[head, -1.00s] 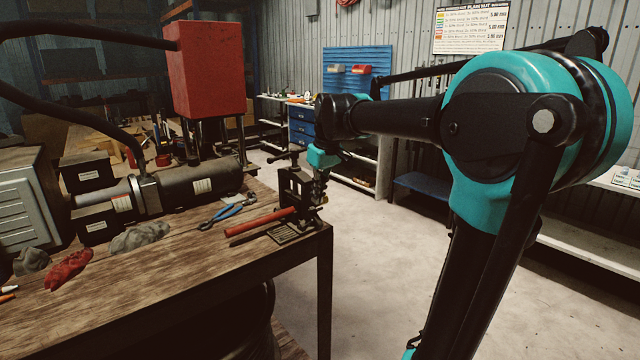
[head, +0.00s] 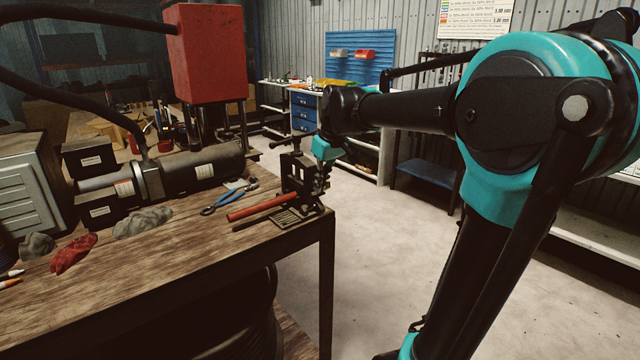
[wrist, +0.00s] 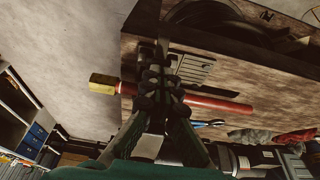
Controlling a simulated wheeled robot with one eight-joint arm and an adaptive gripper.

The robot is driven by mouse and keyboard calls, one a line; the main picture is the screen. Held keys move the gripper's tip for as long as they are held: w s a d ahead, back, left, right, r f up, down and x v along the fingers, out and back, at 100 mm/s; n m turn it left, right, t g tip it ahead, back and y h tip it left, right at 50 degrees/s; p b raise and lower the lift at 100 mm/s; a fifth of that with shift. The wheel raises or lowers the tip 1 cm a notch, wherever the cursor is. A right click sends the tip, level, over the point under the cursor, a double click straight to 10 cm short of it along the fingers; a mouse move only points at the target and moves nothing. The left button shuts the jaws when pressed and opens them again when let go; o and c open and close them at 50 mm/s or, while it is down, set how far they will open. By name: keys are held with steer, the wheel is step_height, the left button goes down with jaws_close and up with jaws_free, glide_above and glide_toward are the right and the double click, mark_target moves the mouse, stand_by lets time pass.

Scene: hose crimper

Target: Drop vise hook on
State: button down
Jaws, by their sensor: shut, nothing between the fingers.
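The dark vise (head: 294,172) stands at the near right corner of the wooden workbench. A red hose (head: 262,206) lies at its base, pointing left. In the wrist view the red hose (wrist: 215,104) runs behind my fingers, and a brass fitting (wrist: 102,83) shows on the other side. My gripper (head: 322,186) points down at the right side of the vise, very close to it. Its fingers also show in the wrist view (wrist: 160,80), shut and empty. They hide much of the vise there. I cannot make out a separate hook, nor whether the fingers touch the vise.
Blue-handled pliers (head: 229,196) lie left of the vise. A dark cylindrical machine (head: 200,168), a grey rag (head: 143,222) and a red rag (head: 73,253) are further left on the bench. Open floor (head: 385,260) lies to the right of the bench.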

mark_target(319, 202)
steer(key=shift+s+d+f+t, duration=0.1)
steer(key=shift+t, duration=0.2)
steer(key=t+y, duration=0.1)
steer(key=s+d+f+t+y, duration=0.1)
steer(key=t, duration=0.1)
steer(key=shift+s+f, duration=0.15)
steer(key=shift+f, duration=0.15)
steer(key=f+t+y, duration=0.1)
steer(key=t+y, duration=0.1)
steer(key=t, duration=0.1)
steer(key=shift+s+d+f, duration=0.15)
steer(key=shift+s+f, duration=0.15)
steer(key=shift+f, duration=0.4)
steer(key=shift+s, duration=0.1)
